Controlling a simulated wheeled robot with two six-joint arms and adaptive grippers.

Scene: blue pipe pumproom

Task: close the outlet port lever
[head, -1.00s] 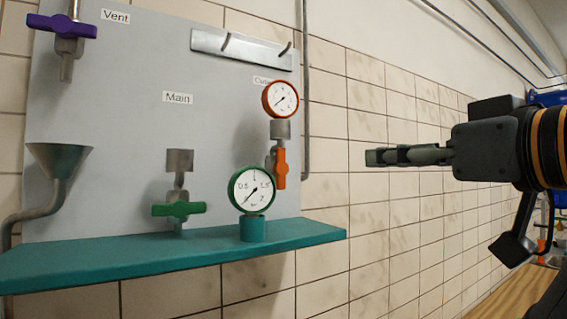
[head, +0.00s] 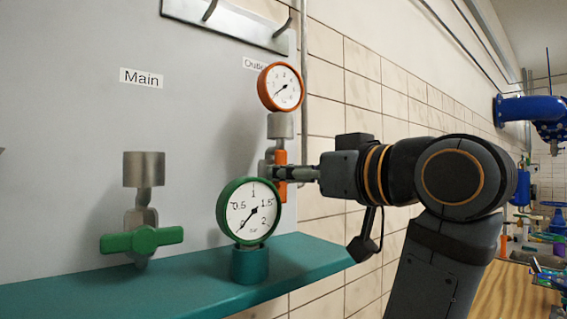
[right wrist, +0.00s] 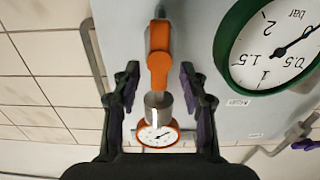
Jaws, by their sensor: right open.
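The orange outlet lever (head: 281,158) sits upright below a metal fitting under the orange gauge, by a label that is partly covered by the gauge. It also shows in the right wrist view (right wrist: 159,42), hanging between my fingers. My right gripper (head: 284,173) reaches in from the right and overlaps the lever in the head view. In the wrist view my right gripper (right wrist: 160,78) is open, one finger on each side of the lever, with gaps on both sides. Contact is not visible. My left gripper is not in view.
The green-rimmed gauge (head: 248,211) stands close in front of the lever on the teal shelf (head: 190,284). A green Main lever (head: 142,240) is to the left. The orange gauge (head: 281,87) is just above. A vertical pipe (head: 304,70) runs behind.

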